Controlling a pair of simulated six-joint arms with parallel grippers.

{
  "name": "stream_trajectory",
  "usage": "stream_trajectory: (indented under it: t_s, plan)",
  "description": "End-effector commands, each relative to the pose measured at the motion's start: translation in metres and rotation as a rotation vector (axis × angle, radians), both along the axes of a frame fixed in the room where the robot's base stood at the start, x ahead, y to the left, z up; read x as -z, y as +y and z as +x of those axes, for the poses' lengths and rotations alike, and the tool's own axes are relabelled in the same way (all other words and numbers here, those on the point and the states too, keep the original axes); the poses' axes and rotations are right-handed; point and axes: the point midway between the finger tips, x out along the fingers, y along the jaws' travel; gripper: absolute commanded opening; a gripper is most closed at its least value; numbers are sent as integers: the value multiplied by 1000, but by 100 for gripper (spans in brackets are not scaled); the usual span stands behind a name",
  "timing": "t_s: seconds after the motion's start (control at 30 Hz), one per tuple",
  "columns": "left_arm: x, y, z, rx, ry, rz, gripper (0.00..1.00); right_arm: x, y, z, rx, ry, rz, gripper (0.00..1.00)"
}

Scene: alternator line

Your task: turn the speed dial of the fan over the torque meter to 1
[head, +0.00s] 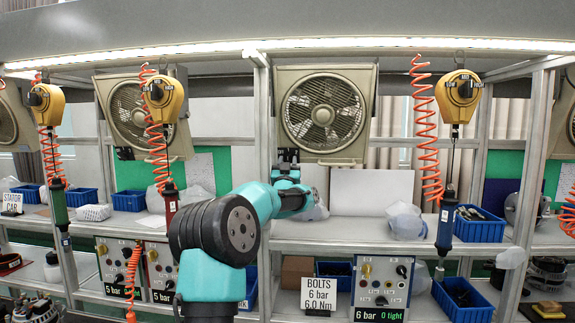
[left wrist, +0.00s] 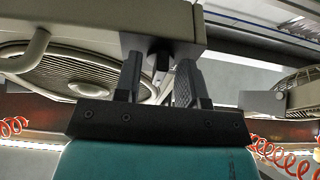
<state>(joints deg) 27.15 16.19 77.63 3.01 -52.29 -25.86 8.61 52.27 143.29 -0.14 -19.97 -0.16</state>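The beige box fan (head: 323,112) hangs at the middle of the frame, above the shelf that holds a grey control box with a green "0 tight" display (head: 381,288). My left gripper (head: 287,157) is raised to the fan's lower left corner. In the left wrist view the fan's grille and housing (left wrist: 85,78) fill the upper left. The fingers of my left gripper (left wrist: 160,78) stand apart at the housing's edge, with a small dark part, perhaps the dial (left wrist: 161,60), between their tips. Contact and the dial's marking cannot be made out. My right gripper is not in view.
Tools on orange coiled hoses hang from yellow balancers at left (head: 164,97) and right (head: 460,95). Another fan (head: 135,112) hangs to the left. Blue bins (head: 478,225), a "BOLTS" sign (head: 319,295) and plastic bags stand on the shelves. A metal post (head: 263,150) rises beside my left gripper.

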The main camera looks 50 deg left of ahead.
Motion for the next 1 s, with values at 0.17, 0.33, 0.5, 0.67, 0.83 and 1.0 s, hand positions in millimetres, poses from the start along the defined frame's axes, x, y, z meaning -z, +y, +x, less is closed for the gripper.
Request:
stream_trajectory:
  t_s: [0.17,0.33,0.5,0.67,0.83,1.0]
  plan:
    - [2,-2,-2,0,1,-1,37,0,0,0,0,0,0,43]
    - [10,-9,-9,1,1,0,37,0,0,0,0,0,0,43]
    - [22,-22,-22,1,1,0,37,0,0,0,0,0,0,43]
    - [28,-38,-37,2,-1,0,37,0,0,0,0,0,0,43]
    - [28,-58,-58,1,-1,1,37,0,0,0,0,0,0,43]
    - [28,-79,-79,1,-2,0,37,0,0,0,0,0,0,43]
